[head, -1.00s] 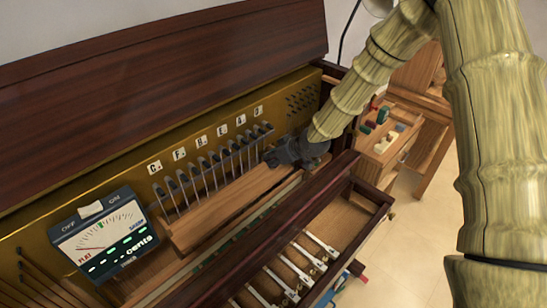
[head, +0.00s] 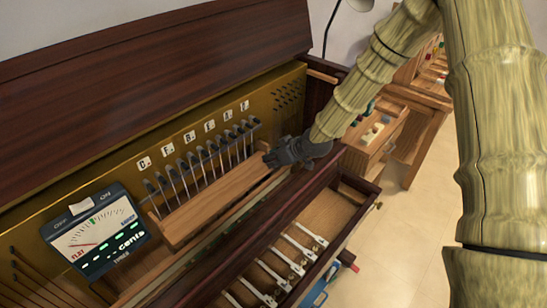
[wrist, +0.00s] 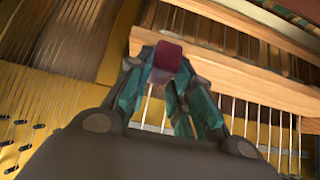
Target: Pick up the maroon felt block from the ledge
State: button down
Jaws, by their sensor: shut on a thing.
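The maroon felt block (wrist: 168,55) is between the fingertips of my gripper (wrist: 163,75) in the wrist view. My gripper is shut on it. The block's upper part shows past the fingers and its lower part is hidden by them. The wooden ledge (wrist: 250,75) runs behind the block in that view, and I cannot tell whether the block still touches it. In the head view my gripper (head: 276,155) is at the right end of the ledge (head: 215,205), and the block is hidden there.
Dark tuning levers (head: 200,160) stand in a row behind the ledge. A tuner (head: 95,235) sits to the left. An open drawer (head: 325,215) with several metal tools is in front. A wooden cabinet (head: 375,140) stands beyond on the right.

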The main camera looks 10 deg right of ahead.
jog(key=shift+a, duration=0.1)
jog(key=c, duration=1.2)
grip_release()
jog(key=shift+v, duration=6.05)
